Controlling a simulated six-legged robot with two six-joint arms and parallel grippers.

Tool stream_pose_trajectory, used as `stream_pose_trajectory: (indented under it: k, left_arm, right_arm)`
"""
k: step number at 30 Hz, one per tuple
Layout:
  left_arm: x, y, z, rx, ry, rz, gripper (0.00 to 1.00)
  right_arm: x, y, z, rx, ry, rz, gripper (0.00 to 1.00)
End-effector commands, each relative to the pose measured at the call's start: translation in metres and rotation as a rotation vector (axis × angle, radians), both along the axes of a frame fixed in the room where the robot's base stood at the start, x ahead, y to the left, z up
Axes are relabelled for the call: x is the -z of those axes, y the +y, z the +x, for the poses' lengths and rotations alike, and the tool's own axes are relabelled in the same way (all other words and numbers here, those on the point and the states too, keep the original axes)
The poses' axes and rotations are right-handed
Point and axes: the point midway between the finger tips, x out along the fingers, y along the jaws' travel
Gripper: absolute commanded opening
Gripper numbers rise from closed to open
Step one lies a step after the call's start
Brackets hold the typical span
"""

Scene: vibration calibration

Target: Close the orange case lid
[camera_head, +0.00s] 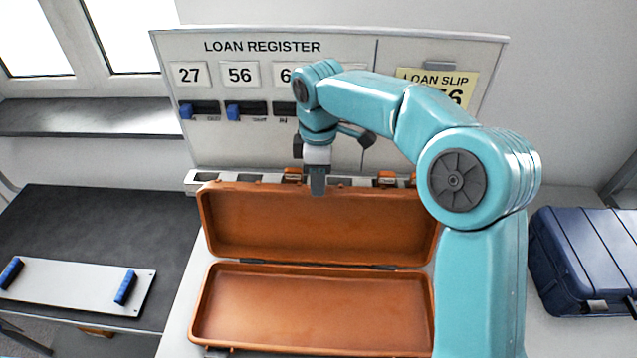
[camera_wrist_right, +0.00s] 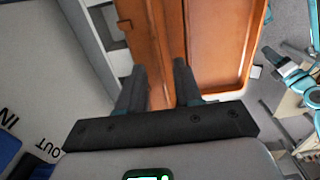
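The orange case stands open in the head view. Its lid (camera_head: 315,225) is raised at the back, and its empty base (camera_head: 312,308) lies flat in front. My right gripper (camera_head: 318,190) points down at the middle of the lid's top edge; whether it touches is unclear. In the right wrist view its two fingers (camera_wrist_right: 157,85) are apart, with the orange lid (camera_wrist_right: 163,45) showing between and beyond them. My left gripper is outside the head view; a small teal arm with a dark end (camera_wrist_right: 283,65), seemingly my left, shows at the right of the wrist view, too small to read.
A loan register board (camera_head: 260,140) stands behind the case. A dark blue case (camera_head: 585,250) is at the right. A grey plate with blue handles (camera_head: 75,285) lies on the dark table (camera_head: 100,215) at the left. My right arm hides the case's right side.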

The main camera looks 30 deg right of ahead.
Motion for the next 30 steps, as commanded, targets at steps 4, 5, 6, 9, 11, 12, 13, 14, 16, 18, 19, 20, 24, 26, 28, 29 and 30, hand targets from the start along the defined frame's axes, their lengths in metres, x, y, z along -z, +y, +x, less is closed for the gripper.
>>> stream_pose_trajectory:
  k: [4,5,6,9,11,12,13,14,16,18,19,20,24,26,28,29,30]
  left_arm:
    - [0.000,0.000,0.000,0.001,0.001,0.000,0.47]
    - [0.000,0.000,0.000,0.001,0.001,0.000,0.47]
    - [0.000,0.000,0.000,0.001,0.001,0.000,0.47]
    - [0.000,0.000,0.000,0.001,0.000,0.000,0.47]
    - [0.000,0.000,0.000,0.000,0.000,0.000,0.47]
    - [0.000,0.000,0.000,0.000,0.000,0.000,0.47]
    - [0.000,0.000,0.000,0.000,0.000,0.000,0.47]
    - [0.000,0.000,0.000,0.000,0.000,0.000,0.47]
    - [0.000,0.000,0.000,0.001,0.000,0.000,0.47]
    - [0.000,0.000,0.000,0.001,0.001,0.000,0.47]
    - [0.000,0.000,0.000,0.001,0.001,0.000,0.47]
    - [0.000,0.000,0.000,0.001,0.001,0.000,0.47]
    - [0.000,0.000,0.000,0.000,0.001,0.000,0.47]
    - [0.000,0.000,0.000,0.001,0.000,0.000,0.47]
    - [0.000,0.000,0.000,0.001,0.001,0.000,0.47]
    - [0.000,0.000,0.000,0.001,0.001,0.000,0.47]
    - [0.000,0.000,0.000,0.001,0.001,0.000,0.47]
  right_arm:
    - [0.013,-0.001,0.001,0.001,0.001,-0.001,0.34]
    - [0.015,-0.001,0.001,0.001,0.001,-0.001,0.34]
    - [0.016,-0.001,0.001,0.001,0.001,-0.001,0.34]
    - [0.017,-0.001,0.002,0.001,0.000,0.000,0.34]
    - [0.017,-0.002,0.002,0.001,0.000,0.000,0.34]
    - [0.017,-0.001,0.002,0.001,0.000,0.000,0.34]
    - [0.017,-0.001,0.002,0.001,0.000,0.000,0.34]
    - [0.017,-0.001,0.002,0.001,0.000,0.000,0.31]
    - [0.016,-0.001,0.002,0.001,0.000,0.000,0.08]
    - [0.016,-0.001,0.002,0.001,0.001,-0.001,0.00]
    - [0.016,-0.001,0.002,0.001,0.001,-0.001,0.00]
    - [0.017,-0.001,0.002,0.001,0.001,-0.001,0.00]
    - [0.017,-0.001,0.002,0.001,0.001,-0.001,0.00]
    - [0.017,-0.001,0.002,0.001,0.000,0.000,0.00]
    - [0.017,-0.001,0.002,0.001,0.000,0.000,0.00]
    - [0.017,-0.001,0.002,0.001,0.001,0.001,0.00]
    - [0.017,-0.001,0.002,0.001,0.001,0.001,0.00]
